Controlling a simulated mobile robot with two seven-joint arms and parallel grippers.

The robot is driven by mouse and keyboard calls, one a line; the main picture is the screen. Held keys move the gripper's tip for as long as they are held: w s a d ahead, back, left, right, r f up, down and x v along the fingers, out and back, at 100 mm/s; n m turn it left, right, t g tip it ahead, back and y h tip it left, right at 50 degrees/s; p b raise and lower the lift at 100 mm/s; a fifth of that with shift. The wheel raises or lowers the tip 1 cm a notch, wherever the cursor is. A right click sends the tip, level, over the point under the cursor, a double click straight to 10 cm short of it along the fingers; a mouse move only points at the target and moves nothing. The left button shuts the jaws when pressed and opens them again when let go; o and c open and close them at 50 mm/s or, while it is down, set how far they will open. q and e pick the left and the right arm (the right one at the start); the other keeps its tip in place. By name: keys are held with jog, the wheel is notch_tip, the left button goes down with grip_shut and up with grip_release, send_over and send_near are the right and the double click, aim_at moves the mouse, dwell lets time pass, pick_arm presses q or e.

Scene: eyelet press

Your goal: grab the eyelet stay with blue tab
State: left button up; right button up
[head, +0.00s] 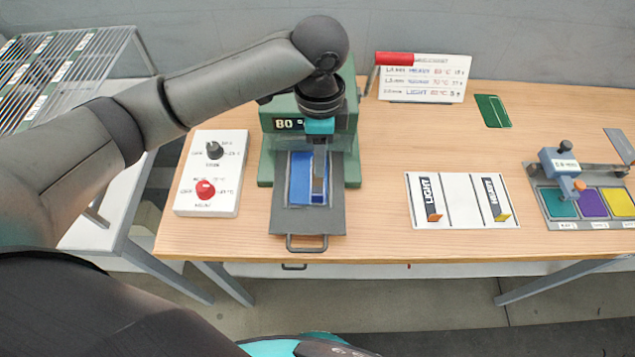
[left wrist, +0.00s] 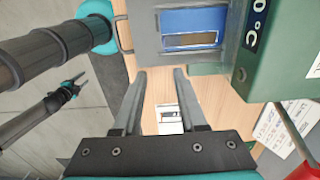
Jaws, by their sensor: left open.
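My left gripper (head: 319,192) hangs over the press tray in the head view, its fingers pointing down; in the left wrist view its fingers (left wrist: 158,75) are apart with nothing held. Below it, a blue piece (head: 301,178) lies on the grey press tray (head: 290,220); in the left wrist view the blue piece (left wrist: 194,20) has a grey-brown strip along it. The white rack (head: 461,212) holds a LIGHT strip (head: 430,195) with an orange tab and a HEAVY strip (head: 494,192) with a yellow tab. I cannot make out a separate blue tab. My right gripper (left wrist: 77,83) is small in the wrist view.
The green press (head: 268,150) reads 80 behind the tray. A knob panel (head: 211,172) stands left of it. A written sign (head: 425,76) with a red marker stands behind; a clamp with coloured pads (head: 592,203) stands right. The table between press and rack is clear.

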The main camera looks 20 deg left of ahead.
pick_arm(q)
jog(key=shift+w+a+f, duration=0.1)
jog(key=shift+f, duration=2.4)
jog(key=shift+w+a+f, duration=0.1)
jog(key=shift+w+f, duration=0.05)
jog(key=shift+f, duration=2.35)
jog(key=shift+w+a+f, duration=0.1)
jog(key=shift+f, duration=2.4)
grip_shut()
